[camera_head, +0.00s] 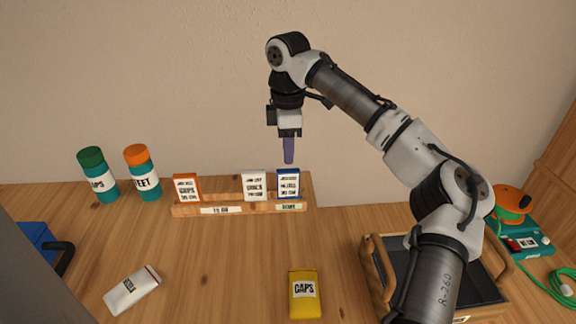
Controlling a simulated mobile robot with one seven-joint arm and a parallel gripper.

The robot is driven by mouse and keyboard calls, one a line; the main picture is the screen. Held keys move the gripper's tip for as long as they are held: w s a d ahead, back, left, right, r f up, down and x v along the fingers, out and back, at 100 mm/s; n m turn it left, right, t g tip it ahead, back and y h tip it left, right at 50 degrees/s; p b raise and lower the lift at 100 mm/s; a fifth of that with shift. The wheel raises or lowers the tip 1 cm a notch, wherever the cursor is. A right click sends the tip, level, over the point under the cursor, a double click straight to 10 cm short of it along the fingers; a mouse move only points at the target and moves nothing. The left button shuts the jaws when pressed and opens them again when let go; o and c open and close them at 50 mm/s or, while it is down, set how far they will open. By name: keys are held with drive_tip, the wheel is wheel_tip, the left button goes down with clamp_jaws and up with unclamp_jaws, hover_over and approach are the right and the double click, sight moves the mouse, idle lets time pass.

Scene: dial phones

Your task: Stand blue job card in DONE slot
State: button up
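The blue job card (288,185), with a white printed face, stands upright in the wooden rack (180,211), at its right end behind the DONE label (291,207). My gripper (289,155) points down just above the card's top edge, with a small gap showing between them. Its narrow purple-blue end shows as one piece, so whether it is open or shut cannot be told. No card shows in it. A white card (253,187) stands left of the blue one, and an orange card (187,188) stands at the rack's left, near the TO DO label (220,210).
A green-capped bottle (99,176) and an orange-capped bottle (143,174) stand left of the rack. A white packet (132,291) and a yellow CAPS packet (304,295) lie in front. A dark wooden-handled tray (372,270) sits right, partly behind my arm.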

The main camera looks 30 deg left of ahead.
wheel_tip(320, 180, up, 4)
idle(0.7)
